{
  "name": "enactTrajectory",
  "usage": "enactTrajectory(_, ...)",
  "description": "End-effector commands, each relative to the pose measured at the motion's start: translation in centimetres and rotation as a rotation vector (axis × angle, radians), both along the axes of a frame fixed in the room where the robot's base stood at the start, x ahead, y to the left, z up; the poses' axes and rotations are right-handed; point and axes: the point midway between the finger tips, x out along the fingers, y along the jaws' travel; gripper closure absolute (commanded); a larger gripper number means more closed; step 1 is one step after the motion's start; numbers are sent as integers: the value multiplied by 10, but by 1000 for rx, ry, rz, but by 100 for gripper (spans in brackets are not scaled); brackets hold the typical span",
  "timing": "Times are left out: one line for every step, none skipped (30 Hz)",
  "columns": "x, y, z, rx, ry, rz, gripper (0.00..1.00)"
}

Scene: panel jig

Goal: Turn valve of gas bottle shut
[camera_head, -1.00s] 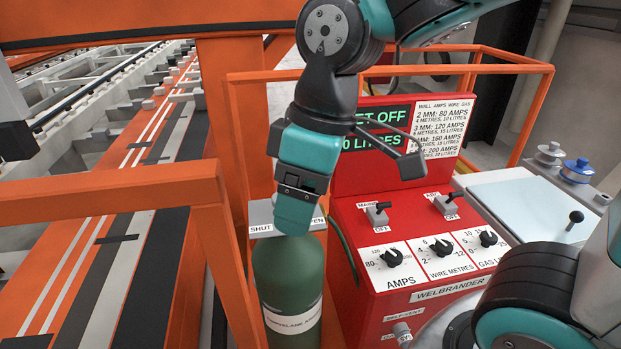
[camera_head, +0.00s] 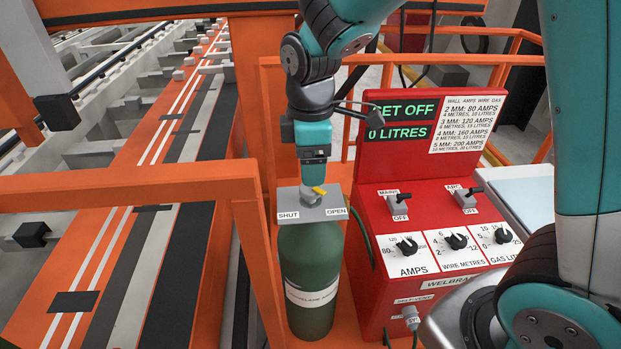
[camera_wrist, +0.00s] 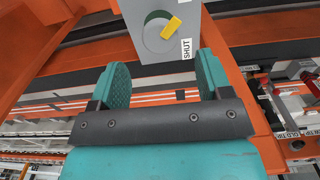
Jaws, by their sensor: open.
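The green gas bottle (camera_head: 312,262) stands upright in the head view, with a grey plate (camera_head: 292,205) on top marked SHUT at left and OPEN at right. A round grey valve (camera_head: 309,197) with a yellow pointer (camera_head: 319,190) sits on the plate. The pointer lies slantwise, and I cannot tell exactly which mark it indicates. The valve (camera_wrist: 153,37) and yellow pointer (camera_wrist: 171,28) show beyond the fingertips, near the SHUT label (camera_wrist: 186,48).
A red welder panel (camera_head: 375,225) with knobs and switches stands close to the bottle's right; its display reads 0 LITRES. An orange rail (camera_head: 130,188) passes to the left, and an orange post (camera_head: 262,270) stands beside the bottle. A dark hose (camera_head: 362,230) runs between bottle and panel.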

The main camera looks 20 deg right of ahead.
Motion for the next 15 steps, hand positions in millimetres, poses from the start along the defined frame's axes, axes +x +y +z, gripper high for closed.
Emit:
enactTrajectory(-1, 0, -10, -2, 7, 0, 28)
enactTrajectory(-1, 0, -16, -1, 7, 0, 28)
enactTrajectory(-1, 0, -23, -2, 5, 0, 28)
enactTrajectory(-1, 0, -28, -2, 5, 0, 28)
enactTrajectory(-1, 0, -33, -1, 4, 0, 28)
enactTrajectory(0, 0, -38, -1, 3, 0, 28)
enactTrajectory(-1, 0, -42, -1, 4, 0, 28)
enactTrajectory(0, 0, -45, 0, 3, 0, 28)
enactTrajectory(0, 0, -49, 0, 2, 0, 28)
enactTrajectory(0, 0, -51, 0, 2, 0, 28)
enactTrajectory(0, 0, -53, -1, 1, 0, 28)
enactTrajectory(0, 0, -55, 0, 0, 0, 28)
enactTrajectory(0, 0, -56, 1, 0, 0, 28)
enactTrajectory(0, 0, -56, 1, -1, 0, 28)
enactTrajectory(0, 0, -57, 1, -1, 0, 28)
